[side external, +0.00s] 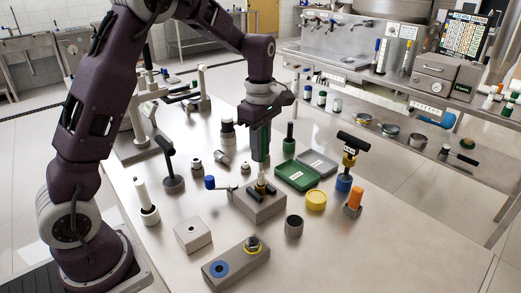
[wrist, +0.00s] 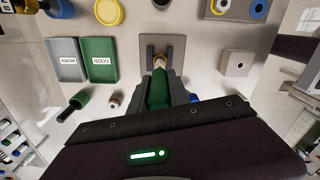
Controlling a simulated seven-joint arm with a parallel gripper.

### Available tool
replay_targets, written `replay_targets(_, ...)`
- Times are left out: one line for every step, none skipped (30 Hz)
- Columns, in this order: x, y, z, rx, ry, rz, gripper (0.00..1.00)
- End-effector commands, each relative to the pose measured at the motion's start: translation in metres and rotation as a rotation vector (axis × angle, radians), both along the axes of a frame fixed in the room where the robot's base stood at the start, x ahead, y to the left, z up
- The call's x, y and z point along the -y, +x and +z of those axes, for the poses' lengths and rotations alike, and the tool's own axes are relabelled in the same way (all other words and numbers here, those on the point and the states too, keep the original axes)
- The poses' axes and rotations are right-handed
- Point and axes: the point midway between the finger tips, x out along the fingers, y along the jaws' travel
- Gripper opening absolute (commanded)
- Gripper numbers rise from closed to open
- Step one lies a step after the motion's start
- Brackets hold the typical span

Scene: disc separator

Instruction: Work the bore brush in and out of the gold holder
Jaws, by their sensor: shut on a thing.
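The bore brush (wrist: 158,92) has a green handle and a pale tan lower part. My gripper (wrist: 160,95) is shut on the green handle, with a finger on each side. In the side view my gripper (side external: 261,158) points straight down over a grey block (side external: 262,209) with a small gold-coloured part on top, which I take as the gold holder. The block also shows in the wrist view (wrist: 178,44). The brush's lower end meets the top of the block, upright. How deep it sits inside is hidden.
A blue-ended tool (side external: 210,182) lies close to the block's left. A dark cup (side external: 294,226) stands at its right front, a yellow cup (side external: 316,200) to the right. Green (side external: 296,175) and grey (side external: 318,162) trays lie behind. The table's front right is clear.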

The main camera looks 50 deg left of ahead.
Motion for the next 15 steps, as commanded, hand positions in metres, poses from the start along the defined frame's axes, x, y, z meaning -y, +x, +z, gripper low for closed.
replay_targets(0.000, 0.000, -0.002, -0.001, 0.000, 0.000, 0.00)
replay_targets(0.000, 0.000, -0.004, -0.001, 0.000, 0.000, 0.00)
replay_targets(0.000, 0.000, -0.008, -0.002, -0.001, 0.000, 0.00)
replay_targets(0.000, -0.001, -0.012, -0.004, -0.001, 0.000, 0.00)
replay_targets(0.000, -0.001, -0.015, -0.003, 0.000, 0.000, 0.00)
replay_targets(0.000, 0.000, -0.019, -0.002, 0.000, 0.000, 0.00)
replay_targets(0.000, 0.000, -0.020, -0.002, 0.000, 0.000, 0.00)
replay_targets(0.000, 0.000, -0.020, -0.001, 0.000, 0.000, 0.00)
replay_targets(0.000, 0.000, -0.019, -0.001, 0.000, 0.000, 0.00)
replay_targets(0.000, 0.000, -0.019, 0.000, 0.000, 0.000, 0.00)
replay_targets(0.000, 0.000, -0.019, 0.000, 0.000, 0.000, 0.00)
replay_targets(0.000, 0.000, -0.019, 0.000, 0.000, 0.000, 0.00)
replay_targets(0.000, 0.000, -0.019, 0.000, 0.000, 0.000, 0.00)
replay_targets(0.000, 0.000, -0.018, 0.000, 0.000, 0.000, 0.00)
replay_targets(0.000, 0.001, -0.015, 0.002, 0.001, 0.000, 0.00)
